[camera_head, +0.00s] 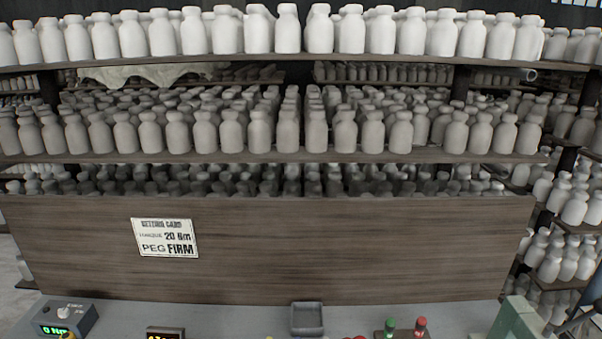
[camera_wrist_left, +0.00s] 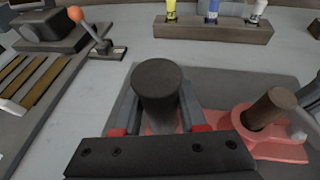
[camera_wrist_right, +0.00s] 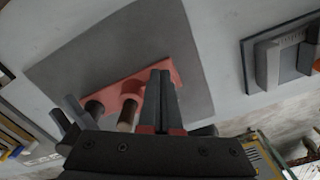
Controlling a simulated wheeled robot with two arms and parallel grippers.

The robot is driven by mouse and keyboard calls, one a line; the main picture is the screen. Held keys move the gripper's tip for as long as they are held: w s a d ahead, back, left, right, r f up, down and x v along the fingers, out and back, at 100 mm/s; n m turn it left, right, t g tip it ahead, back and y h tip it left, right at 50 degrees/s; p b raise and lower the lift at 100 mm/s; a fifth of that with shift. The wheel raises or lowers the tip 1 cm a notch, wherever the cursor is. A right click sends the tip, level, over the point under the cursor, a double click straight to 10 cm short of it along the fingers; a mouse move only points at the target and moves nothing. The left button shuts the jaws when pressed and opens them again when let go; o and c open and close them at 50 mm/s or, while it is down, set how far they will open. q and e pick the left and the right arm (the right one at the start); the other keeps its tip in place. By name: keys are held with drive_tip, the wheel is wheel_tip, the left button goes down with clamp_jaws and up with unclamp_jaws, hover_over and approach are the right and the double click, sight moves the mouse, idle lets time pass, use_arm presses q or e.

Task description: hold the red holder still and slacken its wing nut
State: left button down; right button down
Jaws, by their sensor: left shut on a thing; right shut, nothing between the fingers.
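The red holder (camera_wrist_left: 275,150) lies on a dark grey mat in the left wrist view. It bears a brown peg (camera_wrist_left: 268,108) and, at the left, a thick dark upright cylinder (camera_wrist_left: 158,82). My left gripper (camera_wrist_left: 158,118) is shut on the dark cylinder. A pale grey piece beside the brown peg may be the wing nut (camera_wrist_left: 297,128); its shape is unclear. The red holder also shows in the right wrist view (camera_wrist_right: 160,76). There my right gripper (camera_wrist_right: 161,74) is shut and empty, its tips over the holder's end, hiding part of it. The head view shows neither gripper.
An orange-knobbed lever (camera_wrist_left: 88,28) and a block (camera_wrist_left: 215,30) with yellow, blue and white pieces stand beyond the mat (camera_wrist_right: 80,50). A grey fixture (camera_wrist_right: 280,60) stands to the right. A board with a setting card (camera_head: 165,238) and bottle shelves close off the back.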

drive_tip(key=shift+w, duration=0.15)
drive_tip(key=shift+w, duration=0.25)
wheel_tip(320, 180, up, 6)
idle(0.4)
drive_tip(key=shift+d, duration=0.1)
drive_tip(key=shift+s+d+f, duration=0.2)
drive_tip(key=shift+d+f, duration=0.25)
drive_tip(key=shift+f, duration=0.55)
drive_tip(key=shift+s+d+f, duration=0.2)
drive_tip(key=shift+d+f, duration=0.25)
drive_tip(key=shift+f, duration=0.6)
drive_tip(key=shift+s+d+f, duration=0.2)
drive_tip(key=shift+d+f, duration=0.25)
drive_tip(key=shift+f, duration=0.55)
drive_tip(key=shift+s+a, duration=0.35)
drive_tip(key=shift+a, duration=0.2)
drive_tip(key=shift+w+a, duration=0.4)
drive_tip(key=shift+a, duration=0.05)
